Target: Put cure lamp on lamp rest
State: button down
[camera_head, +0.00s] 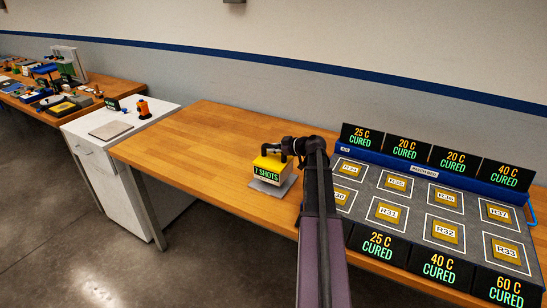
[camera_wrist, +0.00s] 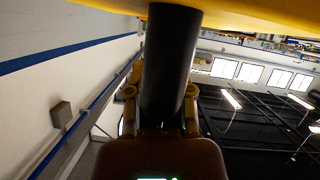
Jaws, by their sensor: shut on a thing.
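My gripper (camera_head: 290,147) is at the lamp's top right, partly hidden by my arm. In the wrist view my gripper (camera_wrist: 160,95) is shut around the dark cylindrical handle (camera_wrist: 170,60), with the yellow body (camera_wrist: 245,12) along the top edge.
A blue-edged board (camera_head: 411,231) with several labelled tiles and "CURED" signs fills the bench's right. The wooden bench (camera_head: 205,150) is clear left of the lamp. A white cabinet (camera_head: 125,165) with small items stands further left, then another cluttered bench (camera_head: 50,90).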

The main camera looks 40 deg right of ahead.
aim_at(267, 155)
jog(key=shift+f+b, duration=1.25)
jog(key=shift+f, duration=0.35)
jog(key=shift+c, duration=2.4)
grip_release()
jog(key=shift+s+r, duration=0.25)
jog(key=p+v, duration=0.4)
jog(key=v, duration=0.7)
jog(key=shift+s+r+p, duration=0.15)
jog(key=shift+s+p, duration=0.05)
jog(key=shift+p, duration=0.15)
